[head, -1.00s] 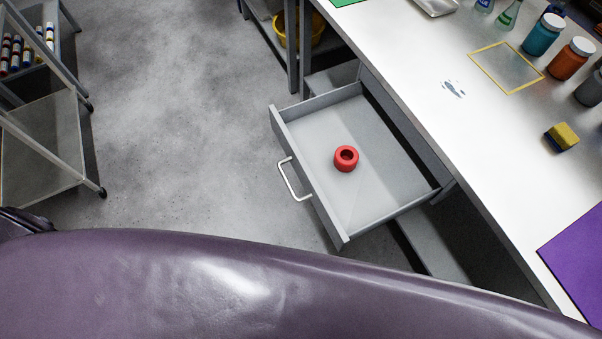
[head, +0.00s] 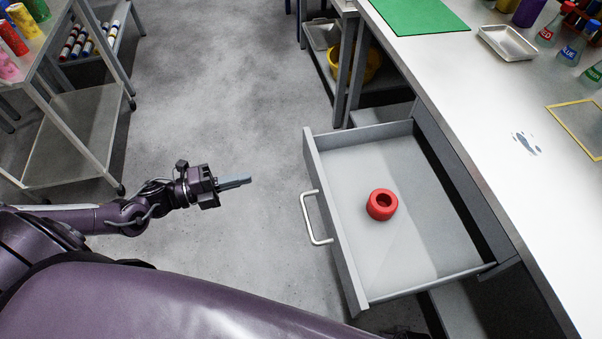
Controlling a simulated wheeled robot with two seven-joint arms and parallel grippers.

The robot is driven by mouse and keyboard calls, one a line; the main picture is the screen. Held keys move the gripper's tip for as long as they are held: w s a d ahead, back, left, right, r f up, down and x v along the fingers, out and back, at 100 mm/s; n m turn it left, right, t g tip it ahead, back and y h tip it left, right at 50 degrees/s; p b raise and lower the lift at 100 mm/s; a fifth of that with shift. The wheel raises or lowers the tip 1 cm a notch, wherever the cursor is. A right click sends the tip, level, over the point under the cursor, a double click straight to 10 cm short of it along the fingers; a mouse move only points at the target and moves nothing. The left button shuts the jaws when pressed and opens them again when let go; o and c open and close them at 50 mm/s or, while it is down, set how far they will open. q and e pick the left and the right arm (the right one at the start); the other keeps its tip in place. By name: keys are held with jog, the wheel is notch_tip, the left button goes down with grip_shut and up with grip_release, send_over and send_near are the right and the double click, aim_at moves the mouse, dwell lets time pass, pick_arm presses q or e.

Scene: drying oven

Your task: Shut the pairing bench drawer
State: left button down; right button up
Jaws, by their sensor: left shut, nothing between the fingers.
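The grey bench drawer (head: 338,222) stands pulled out from under the white-topped bench (head: 440,75). Its metal bar handle (head: 308,217) is on the front panel, which faces left. A red ring-shaped object (head: 382,204) sits on the drawer floor. My left gripper (head: 248,181) is shut and empty over the floor, left of the handle and apart from it, with its fingers pointing right towards the drawer front. My right gripper is not in view.
A metal rack (head: 75,135) with coloured bottles stands at the left. A green mat (head: 418,12), a metal tray (head: 508,42) and several flasks are on the bench. A yellow container (head: 366,62) sits under the bench. The floor (head: 235,95) between rack and drawer is clear.

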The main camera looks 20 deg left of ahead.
aim_at(313, 167)
pick_arm(q)
jog(key=shift+m+g+h, duration=0.5)
jog(key=shift+m, duration=0.1)
jog(key=x, duration=0.8)
jog(key=s+r+b+x, duration=0.1)
jog(key=x, duration=0.4)
jog(key=shift+d+r, duration=0.1)
jog(key=shift+d, duration=0.35)
jog(key=shift+w+d, duration=0.25)
jog(key=shift+d, duration=0.15)
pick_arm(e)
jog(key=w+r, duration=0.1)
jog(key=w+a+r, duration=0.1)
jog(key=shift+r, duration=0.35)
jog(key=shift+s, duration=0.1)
